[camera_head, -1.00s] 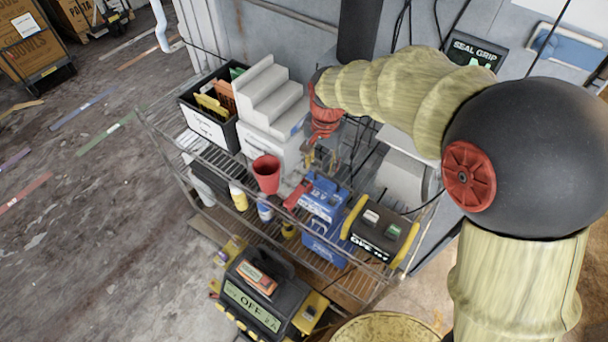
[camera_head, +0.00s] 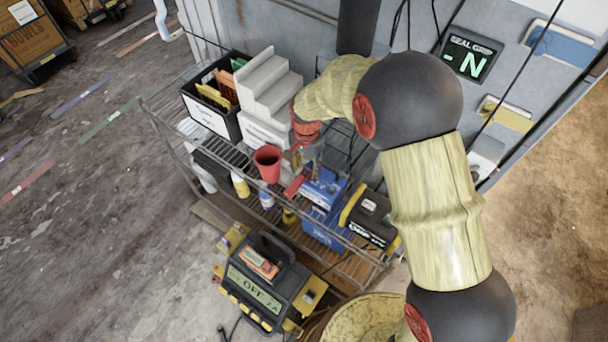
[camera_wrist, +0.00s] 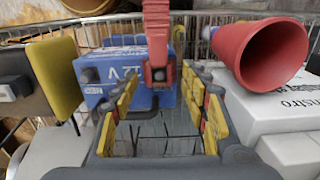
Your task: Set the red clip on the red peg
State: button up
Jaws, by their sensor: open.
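A red clip (camera_head: 298,183) lies at the top of the blue 12 V battery (camera_head: 325,190) on the wire shelf. In the wrist view the red clip (camera_wrist: 157,35) points toward me, with a dark metal pivot at its near end, in front of the blue battery (camera_wrist: 105,80). My gripper (camera_wrist: 163,92) is open, its yellow-padded fingers on either side of the clip's near end, with gaps visible. In the head view my gripper (camera_head: 298,160) is small and partly hidden beside the red cup. I cannot make out a red peg in either view.
A red cup (camera_head: 267,160) stands close by; it also shows right of my gripper in the wrist view (camera_wrist: 262,55). White stepped blocks (camera_head: 268,85), a black bin (camera_head: 212,105) and a black-yellow box (camera_head: 370,217) crowd the shelf. A charger reading OFF (camera_head: 262,285) stands below.

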jog(key=shift+f, duration=0.3)
jog(key=shift+c, duration=0.8)
grip_shut()
